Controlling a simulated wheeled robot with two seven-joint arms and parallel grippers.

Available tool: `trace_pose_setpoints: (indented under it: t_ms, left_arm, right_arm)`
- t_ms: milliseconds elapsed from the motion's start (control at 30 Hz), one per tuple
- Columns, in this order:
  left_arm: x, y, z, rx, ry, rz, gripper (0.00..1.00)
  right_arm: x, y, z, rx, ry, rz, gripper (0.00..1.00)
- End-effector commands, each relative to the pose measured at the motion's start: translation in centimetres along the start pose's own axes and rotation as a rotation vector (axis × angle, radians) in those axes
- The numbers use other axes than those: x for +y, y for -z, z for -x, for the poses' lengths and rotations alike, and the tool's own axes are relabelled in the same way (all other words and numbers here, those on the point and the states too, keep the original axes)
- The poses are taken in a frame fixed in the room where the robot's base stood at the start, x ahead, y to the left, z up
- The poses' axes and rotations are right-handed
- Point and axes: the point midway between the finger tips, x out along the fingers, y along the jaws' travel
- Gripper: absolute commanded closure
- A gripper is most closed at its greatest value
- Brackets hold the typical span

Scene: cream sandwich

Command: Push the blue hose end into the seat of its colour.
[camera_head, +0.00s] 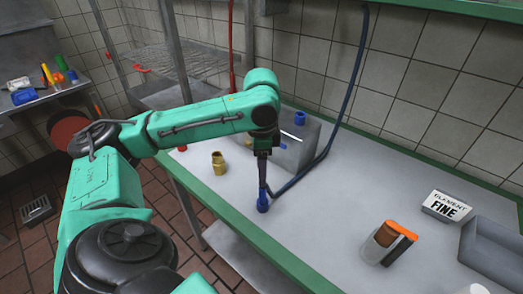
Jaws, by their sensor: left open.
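A dark blue hose hangs from the top, bends along the table and leads to the blue hose end (262,204), which is low over or on the grey tabletop, left of centre. My left gripper (263,186) points straight down just above the blue hose end, with its fingers open. Whether the fingertips touch the hose end is too small to tell. A grey box (309,141) stands behind the gripper, partly hidden by my arm. A blue ring-like piece (300,118) sits on its top, and a small blue mark (283,146) shows lower. My right gripper is out of view.
A brass-coloured fitting (218,164) stands left of the gripper. A brown and orange object (387,242), a label block reading FINE (447,207) and a grey tray (492,250) are at the right. The middle of the tabletop (345,195) is clear.

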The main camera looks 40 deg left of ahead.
Motion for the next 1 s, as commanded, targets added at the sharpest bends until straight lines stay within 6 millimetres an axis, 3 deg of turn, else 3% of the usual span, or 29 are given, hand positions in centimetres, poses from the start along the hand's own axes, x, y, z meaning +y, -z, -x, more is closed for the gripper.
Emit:
trace_pose_setpoints:
  t_ms: [100,267,1000]
  left_arm:
    - [0.0,0.1,3.2,0.005,0.001,0.0,0.39]
    - [0.0,0.1,5.4,0.001,-0.001,0.0,0.39]
    - [0.0,0.0,5.6,-0.001,-0.001,0.001,0.39]
  right_arm:
    - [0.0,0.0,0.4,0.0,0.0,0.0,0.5]
    - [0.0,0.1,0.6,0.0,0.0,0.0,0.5]
    - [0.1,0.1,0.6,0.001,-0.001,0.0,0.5]
